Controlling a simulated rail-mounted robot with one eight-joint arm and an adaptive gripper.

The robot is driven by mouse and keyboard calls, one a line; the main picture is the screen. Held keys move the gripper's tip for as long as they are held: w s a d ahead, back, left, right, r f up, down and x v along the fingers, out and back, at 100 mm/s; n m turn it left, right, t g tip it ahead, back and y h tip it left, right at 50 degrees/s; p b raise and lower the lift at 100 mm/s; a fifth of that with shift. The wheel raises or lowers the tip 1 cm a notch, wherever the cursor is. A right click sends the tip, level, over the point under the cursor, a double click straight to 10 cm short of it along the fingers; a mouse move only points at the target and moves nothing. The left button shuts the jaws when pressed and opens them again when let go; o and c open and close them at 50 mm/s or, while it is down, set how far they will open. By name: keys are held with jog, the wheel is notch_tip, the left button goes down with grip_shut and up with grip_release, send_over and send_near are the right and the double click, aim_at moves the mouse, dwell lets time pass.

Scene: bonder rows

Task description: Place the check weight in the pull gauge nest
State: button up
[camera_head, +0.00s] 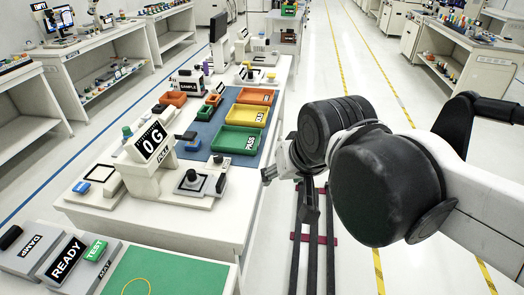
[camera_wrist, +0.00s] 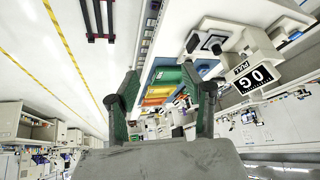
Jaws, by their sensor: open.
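The pull gauge (camera_head: 146,160) stands on the near bench with its display reading 0 G. A similar dark knobbed piece (camera_head: 217,160) stands just behind, at the blue mat's edge; I cannot tell which is the check weight. The gauge also shows upside down in the wrist view (camera_wrist: 255,67). My gripper (camera_wrist: 165,92) is open, with nothing visible between its fingers. In the head view it is right of the bench, over the aisle, partly hidden by my arm.
Orange, yellow and green trays lie on the blue mat (camera_head: 203,129); the green one is the PASS tray (camera_head: 239,139). A READY panel (camera_head: 66,257) and a green pad (camera_head: 165,272) are in front. The aisle to the right has clear floor.

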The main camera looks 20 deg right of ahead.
jog(key=s, duration=0.1)
jog(key=s+d+f+n, duration=0.1)
jog(key=shift+s+f+t, duration=0.3)
jog(key=shift+t, duration=0.1)
jog(key=shift+f+b, duration=0.45)
jog(key=shift+f, duration=0.05)
dwell(0.6)
